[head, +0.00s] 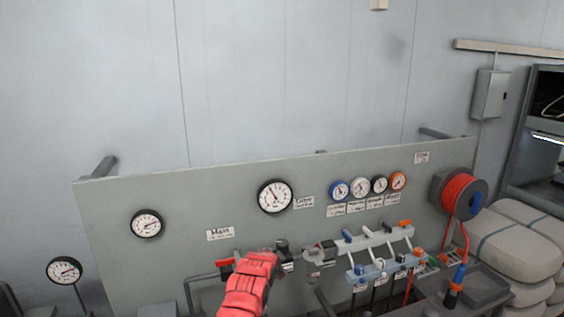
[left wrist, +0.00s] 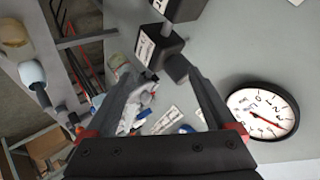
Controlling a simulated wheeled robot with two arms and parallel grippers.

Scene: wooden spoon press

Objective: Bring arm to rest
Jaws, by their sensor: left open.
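My red left arm (head: 248,286) comes up from the bottom of the head view, in front of the grey panel. Its gripper fingers are hard to make out there against dark fittings. In the left wrist view my left gripper (left wrist: 160,85) is open, its two dark fingers spread apart with nothing visible held between them. A dark block-shaped fitting (left wrist: 160,46) with a white label shows beyond the fingers; I cannot tell how far off it is. My right gripper is not in view.
The grey panel (head: 120,215) carries a large gauge (head: 275,195), another gauge (head: 147,223) and several small gauges. A manifold (head: 370,243) with hoses and an orange hose reel (head: 464,195) are at right, beside stacked sacks (head: 510,240).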

